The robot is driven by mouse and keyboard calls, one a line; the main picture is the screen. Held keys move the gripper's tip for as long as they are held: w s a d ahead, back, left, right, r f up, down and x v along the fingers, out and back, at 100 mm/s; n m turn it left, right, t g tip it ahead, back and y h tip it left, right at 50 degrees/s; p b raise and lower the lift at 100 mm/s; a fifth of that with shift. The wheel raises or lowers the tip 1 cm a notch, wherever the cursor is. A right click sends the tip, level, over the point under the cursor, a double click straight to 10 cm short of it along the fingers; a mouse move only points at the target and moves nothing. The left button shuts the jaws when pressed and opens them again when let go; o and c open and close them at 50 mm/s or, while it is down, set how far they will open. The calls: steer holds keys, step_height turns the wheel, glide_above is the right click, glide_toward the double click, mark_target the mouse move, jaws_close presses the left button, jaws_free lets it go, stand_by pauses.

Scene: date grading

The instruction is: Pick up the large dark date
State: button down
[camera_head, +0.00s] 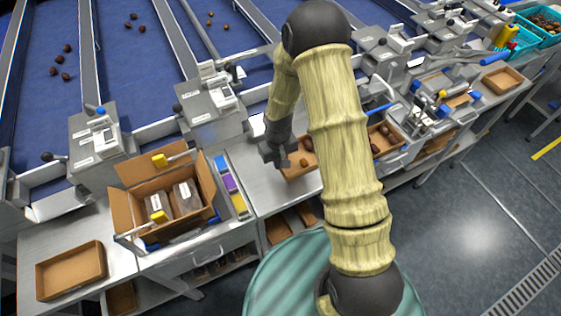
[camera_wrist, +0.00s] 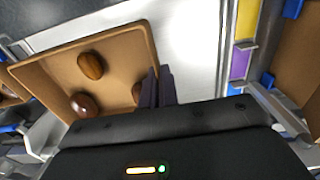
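A shallow cardboard tray (camera_wrist: 115,38) holds three dates in the wrist view. A large brown, streaked date (camera_wrist: 92,66) lies near its middle. A dark reddish, glossy date (camera_wrist: 83,104) lies below it. A third date (camera_wrist: 137,92) is partly hidden behind a finger. I cannot tell for certain which is the large dark one. In the head view the tray (camera_head: 300,174) sits on the bench, partly behind my arm. My gripper (camera_wrist: 158,72) is over the tray's edge, its two dark fingers close together with nothing visible between them. It also shows in the head view (camera_head: 277,158).
An open carton (camera_head: 129,212) with clear packs stands left of the tray, beside blue, purple and yellow blocks (camera_head: 229,182). An empty cardboard tray (camera_head: 72,270) lies at the far left. Weighing machines (camera_head: 210,105) line the back. Bare metal bench (camera_head: 262,195) shows beside the tray.

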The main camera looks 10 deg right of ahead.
mark_target(300, 156)
steer(key=d+f+m+b, duration=0.1)
steer(key=d+f, duration=0.1)
steer(key=d+f+m+b, duration=0.1)
steer(key=d+f, duration=0.2)
steer(key=w+d+f+m+b, duration=0.1)
steer(key=d+f, duration=0.1)
steer(key=f, duration=0.1)
steer(key=shift+d+m, duration=0.3)
